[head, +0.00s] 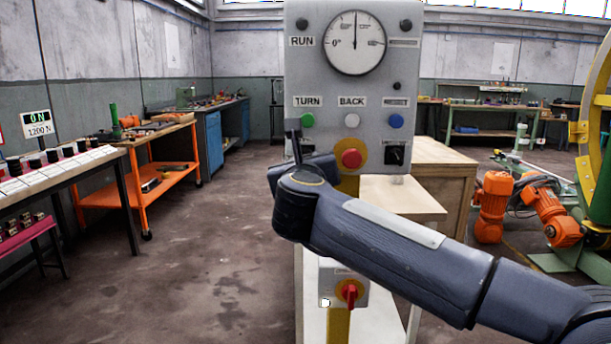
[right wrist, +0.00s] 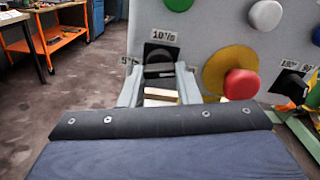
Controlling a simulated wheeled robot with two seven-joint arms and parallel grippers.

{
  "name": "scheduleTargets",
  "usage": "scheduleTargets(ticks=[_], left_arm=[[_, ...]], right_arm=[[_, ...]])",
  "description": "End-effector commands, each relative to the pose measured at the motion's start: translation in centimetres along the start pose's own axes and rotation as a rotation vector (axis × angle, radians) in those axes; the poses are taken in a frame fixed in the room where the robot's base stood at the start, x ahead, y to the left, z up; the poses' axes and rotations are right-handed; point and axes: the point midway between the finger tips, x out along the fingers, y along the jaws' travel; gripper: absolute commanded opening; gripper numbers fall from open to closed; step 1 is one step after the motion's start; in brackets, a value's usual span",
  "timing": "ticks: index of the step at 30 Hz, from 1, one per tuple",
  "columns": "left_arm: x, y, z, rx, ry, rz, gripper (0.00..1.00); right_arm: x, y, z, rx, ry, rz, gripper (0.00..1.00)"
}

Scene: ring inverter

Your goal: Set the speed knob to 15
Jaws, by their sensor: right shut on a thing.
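The grey control panel (head: 375,90) stands in front of me, with a round dial gauge (head: 355,43) at its top. My right gripper (right wrist: 160,75) is shut on the black speed knob (right wrist: 158,58) at the panel's lower left, with one finger on each side. A "10°/s" label (right wrist: 164,36) shows above the knob and a "5°/s" label (right wrist: 128,60) to its left. In the head view my right wrist and gripper (head: 293,140) cover the knob. My left gripper is not in view.
A red mushroom button (head: 352,159) on a yellow plate sits just right of the knob, with a black selector (head: 395,155) further right. Green (head: 307,120), white (head: 352,120) and blue (head: 396,121) buttons are above. A red rotary switch (head: 349,292) is below.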

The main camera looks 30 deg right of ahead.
Motion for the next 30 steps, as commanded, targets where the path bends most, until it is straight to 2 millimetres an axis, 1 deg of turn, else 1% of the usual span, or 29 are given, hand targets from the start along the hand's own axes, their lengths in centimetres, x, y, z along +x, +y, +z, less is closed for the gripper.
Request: scheduleTargets(ticks=[1,3,9,15,21,30], left_arm=[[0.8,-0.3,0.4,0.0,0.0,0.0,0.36],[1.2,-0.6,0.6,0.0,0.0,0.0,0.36],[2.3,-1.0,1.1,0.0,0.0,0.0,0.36],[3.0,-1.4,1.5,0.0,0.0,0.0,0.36],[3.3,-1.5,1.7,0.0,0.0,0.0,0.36],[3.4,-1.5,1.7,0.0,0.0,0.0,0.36]], right_arm=[[0.0,0.2,-0.6,0.044,0.002,0.0,0.06],[0.0,0.2,-0.5,0.105,0.002,0.0,0.06],[0.0,0.3,-0.5,0.255,0.003,0.001,0.06],[0.0,0.3,-0.3,0.362,0.004,0.0,0.06],[0.0,0.3,-0.2,0.421,0.005,0.0,0.06],[0.0,0.3,-0.1,0.442,0.005,0.0,0.06]])
